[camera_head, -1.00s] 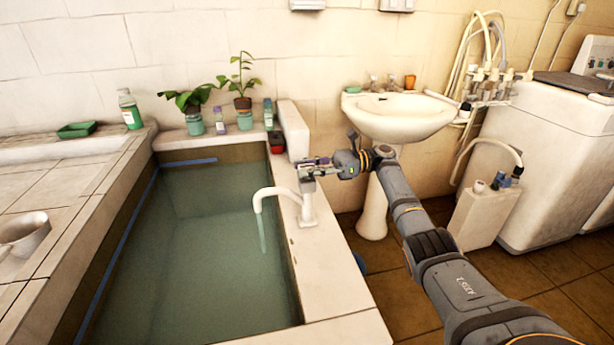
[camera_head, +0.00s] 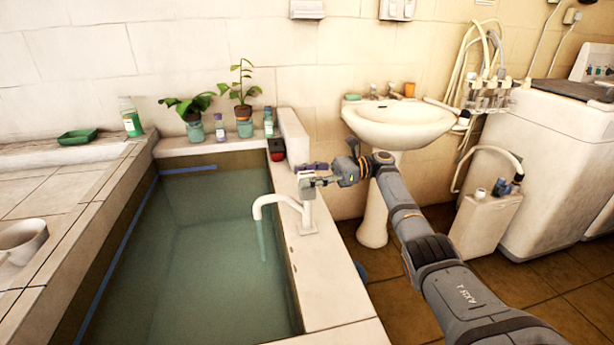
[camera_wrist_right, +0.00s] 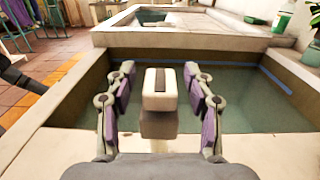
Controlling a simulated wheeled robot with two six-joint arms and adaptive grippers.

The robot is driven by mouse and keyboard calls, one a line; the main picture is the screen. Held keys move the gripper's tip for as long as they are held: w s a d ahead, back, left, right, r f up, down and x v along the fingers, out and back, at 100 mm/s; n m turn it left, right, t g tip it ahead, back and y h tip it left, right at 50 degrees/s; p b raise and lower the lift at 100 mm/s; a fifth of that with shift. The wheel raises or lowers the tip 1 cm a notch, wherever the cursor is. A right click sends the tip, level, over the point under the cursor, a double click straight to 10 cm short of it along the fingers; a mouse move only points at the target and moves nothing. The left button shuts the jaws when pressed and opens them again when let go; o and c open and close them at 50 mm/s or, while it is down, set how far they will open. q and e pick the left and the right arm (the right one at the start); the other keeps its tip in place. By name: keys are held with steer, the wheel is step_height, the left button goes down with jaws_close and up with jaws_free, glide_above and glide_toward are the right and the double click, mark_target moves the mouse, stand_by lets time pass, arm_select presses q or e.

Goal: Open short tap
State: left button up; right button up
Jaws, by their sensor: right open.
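The short tap (camera_head: 305,215) is white, with a curved spout over the water-filled basin, and stands on the basin's right ledge. A pale streak like running water (camera_head: 262,242) hangs below the spout. The tap's blocky head, with a dark slot on top, shows in the middle of the right wrist view (camera_wrist_right: 160,90). My right gripper (camera_head: 312,178) is at the tap head. In the wrist view its purple-padded fingers (camera_wrist_right: 160,100) are open, one on each side of the head, with gaps on both sides. My left gripper is out of view.
The stone basin (camera_head: 335,290) holds greenish water. Potted plants (camera_head: 245,128) and bottles stand on its back ledge, with a dark and red item (camera_head: 277,150) at the corner. A white washbasin (camera_head: 400,125) stands behind my right arm.

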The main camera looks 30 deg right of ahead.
mark_target(307, 174)
step_height(307, 174, up, 10)
stand_by(0.3)
stand_by(0.4)
